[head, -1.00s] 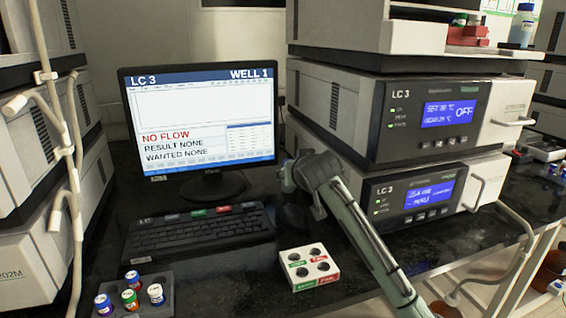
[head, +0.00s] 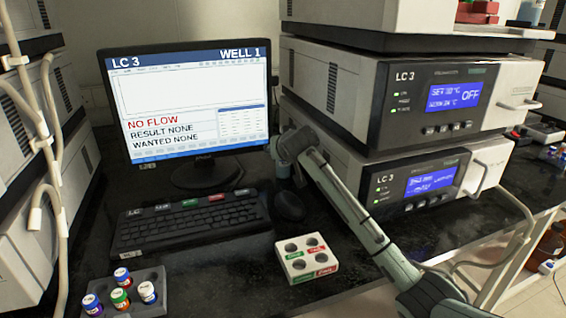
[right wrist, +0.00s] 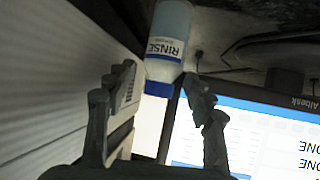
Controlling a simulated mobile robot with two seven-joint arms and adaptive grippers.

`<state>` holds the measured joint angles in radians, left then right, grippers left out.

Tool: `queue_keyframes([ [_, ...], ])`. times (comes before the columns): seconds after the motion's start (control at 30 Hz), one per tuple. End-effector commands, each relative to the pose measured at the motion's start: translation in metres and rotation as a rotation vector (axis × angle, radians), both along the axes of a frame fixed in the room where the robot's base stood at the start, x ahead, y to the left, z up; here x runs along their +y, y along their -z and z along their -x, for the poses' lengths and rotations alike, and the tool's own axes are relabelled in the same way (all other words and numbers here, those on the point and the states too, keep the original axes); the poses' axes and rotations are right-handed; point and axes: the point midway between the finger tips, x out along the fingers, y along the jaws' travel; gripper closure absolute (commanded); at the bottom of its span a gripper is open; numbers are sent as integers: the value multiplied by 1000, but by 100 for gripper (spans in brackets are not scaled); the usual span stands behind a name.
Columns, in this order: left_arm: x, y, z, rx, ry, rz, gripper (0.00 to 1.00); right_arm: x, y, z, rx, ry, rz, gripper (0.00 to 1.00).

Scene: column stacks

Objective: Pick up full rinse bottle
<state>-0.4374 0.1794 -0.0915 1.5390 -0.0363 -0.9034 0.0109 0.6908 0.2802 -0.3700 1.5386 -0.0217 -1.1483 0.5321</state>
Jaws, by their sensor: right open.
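A rinse bottle (right wrist: 168,40) with a blue cap, pale blue body and white RINSE label shows in the right wrist view. It lies ahead of and between the open fingers of my right gripper (right wrist: 160,95); neither finger clearly touches it. The view is upside down, so the cap points down in the picture. In the head view my right arm reaches in from the lower right, its gripper (head: 284,150) beside the monitor's right edge. My left gripper is not in view.
The monitor (head: 185,100) and keyboard (head: 190,218) are left of my gripper, the LC 3 stack (head: 330,100) right. A mouse (head: 290,206), white vial block (head: 306,258) and grey vial rack (head: 152,299) are nearer. A pale blue bottle (head: 531,12) is partly visible at top right.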

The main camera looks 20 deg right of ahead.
Motion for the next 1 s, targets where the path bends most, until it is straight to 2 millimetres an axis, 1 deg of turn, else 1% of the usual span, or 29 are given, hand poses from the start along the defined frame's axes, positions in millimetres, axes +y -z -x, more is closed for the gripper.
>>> queue_keyframes([
  [0.13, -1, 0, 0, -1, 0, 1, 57, 0, 0, 0, 0, -1, 0, 46],
  [0.43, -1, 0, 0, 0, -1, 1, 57, 0, 0, 1, 0, 0, 0, 83],
  [0.77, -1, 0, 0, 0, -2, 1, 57, -1, -1, 0, 0, 0, 0, 85],
  [0.8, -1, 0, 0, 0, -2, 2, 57, -1, -2, -1, 0, 1, 0, 88],
  [0.83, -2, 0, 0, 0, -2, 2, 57, -2, -4, -1, 0, 1, 0, 89],
  [0.9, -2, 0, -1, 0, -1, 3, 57, -4, -8, -3, 0, 1, 0, 98],
  [1.0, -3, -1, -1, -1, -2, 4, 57, -8, -17, -7, -2, 3, 0, 100],
])
